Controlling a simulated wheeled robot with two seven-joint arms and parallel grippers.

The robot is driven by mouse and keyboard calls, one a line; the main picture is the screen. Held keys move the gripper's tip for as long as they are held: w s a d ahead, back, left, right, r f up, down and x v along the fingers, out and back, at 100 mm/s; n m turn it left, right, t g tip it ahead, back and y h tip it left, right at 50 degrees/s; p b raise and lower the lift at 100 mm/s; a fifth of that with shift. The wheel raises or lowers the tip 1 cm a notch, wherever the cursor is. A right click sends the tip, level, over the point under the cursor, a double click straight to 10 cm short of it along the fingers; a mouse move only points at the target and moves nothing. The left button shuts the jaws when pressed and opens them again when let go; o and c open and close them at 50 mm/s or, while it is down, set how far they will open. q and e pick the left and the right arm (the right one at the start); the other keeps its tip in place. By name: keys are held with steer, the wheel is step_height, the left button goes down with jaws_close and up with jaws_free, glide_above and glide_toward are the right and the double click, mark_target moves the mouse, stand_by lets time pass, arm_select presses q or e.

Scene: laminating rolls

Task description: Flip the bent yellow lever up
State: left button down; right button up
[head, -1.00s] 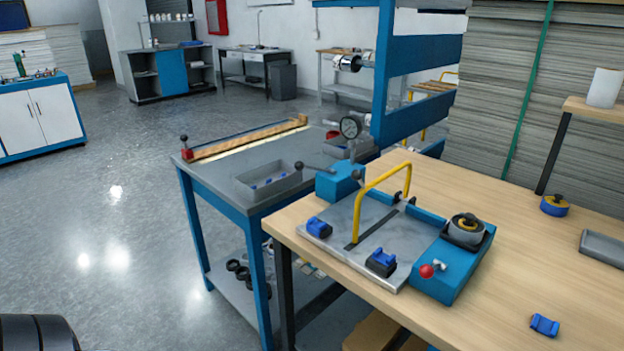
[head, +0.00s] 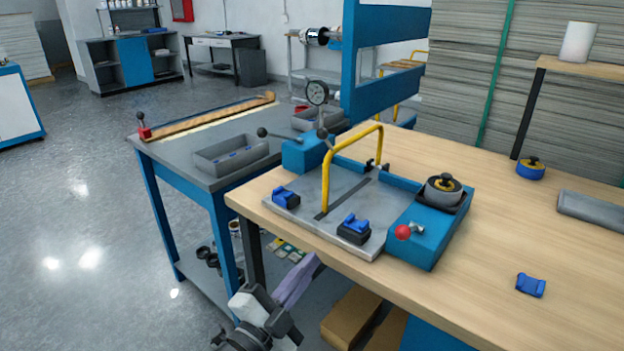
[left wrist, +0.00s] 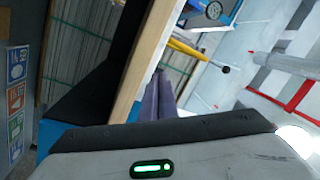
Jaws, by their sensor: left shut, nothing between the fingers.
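The bent yellow lever (head: 327,180) stands as an arch over the grey plate of a blue-framed fixture (head: 425,244) on the wooden table. Its near leg comes down by a dark slot in the plate, and its far end is by a dark fitting at the back. My left gripper (head: 312,263) is low in front of the table's front edge, below the tabletop and apart from the lever. Its purplish fingers are shut and empty; they also show in the left wrist view (left wrist: 158,98), beside a wooden edge. My right gripper is not in view.
The fixture carries blue clamps (head: 355,225), a red-knobbed handle (head: 403,232) and a round roll holder (head: 443,188). A blue piece (head: 531,285) lies on the wooden table (head: 480,255). A grey workbench (head: 190,170) with a tray stands left. Open floor lies left.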

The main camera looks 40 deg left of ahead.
arm_select(q)
steer(key=s+a+r+m+t+y+b, duration=0.1)
steer(key=a+r+m+t, duration=0.3)
steer(key=r, duration=0.6)
steer(key=shift+s+a+r+m+t+y+b, duration=0.15)
steer(key=shift+s+a+m+t+y+b, duration=0.1)
steer(key=shift+m+t+y+b, duration=0.2)
steer(key=shift+w, duration=0.1)
glide_toward(319, 138)
steer(key=p+x, duration=0.1)
steer(key=x, duration=0.5)
steer(key=shift+w+r, duration=0.1)
steer(key=shift+w, duration=0.1)
